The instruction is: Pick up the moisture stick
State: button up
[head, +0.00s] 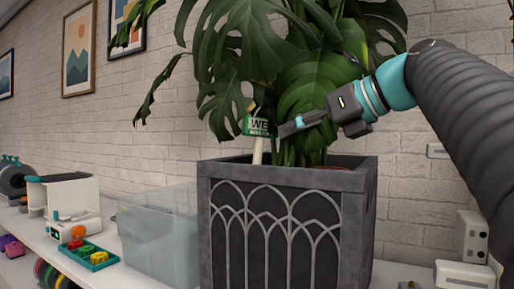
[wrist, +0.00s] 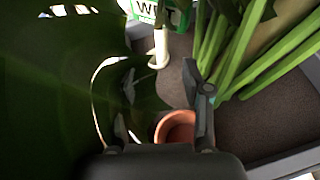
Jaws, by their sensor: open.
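The moisture stick (head: 258,128) is a white stake with a green and white head lettered "WE", standing upright in the grey planter (head: 288,177). It also shows at the top of the wrist view (wrist: 160,48), with its upper end cut off. My gripper (head: 284,128) reaches in from the right, its fingertips close beside the green head in the head view. In the wrist view my gripper (wrist: 162,82) is open and empty, and the stake stands ahead of the gap between the fingers. Contact cannot be told.
A big leafy plant (head: 255,60) fills the planter; a dark leaf (wrist: 60,95) covers the left of the wrist view. Green stems (wrist: 245,50) rise on the right. A terracotta pot (wrist: 176,127) lies below the fingers. A clear bin (head: 160,235) stands left of the planter.

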aim_at(258, 152)
jog(key=b+x, duration=0.1)
jog(key=x, duration=0.9)
jog(key=shift+w+a+f, duration=0.15)
jog(key=shift+w, duration=0.1)
grip_shut()
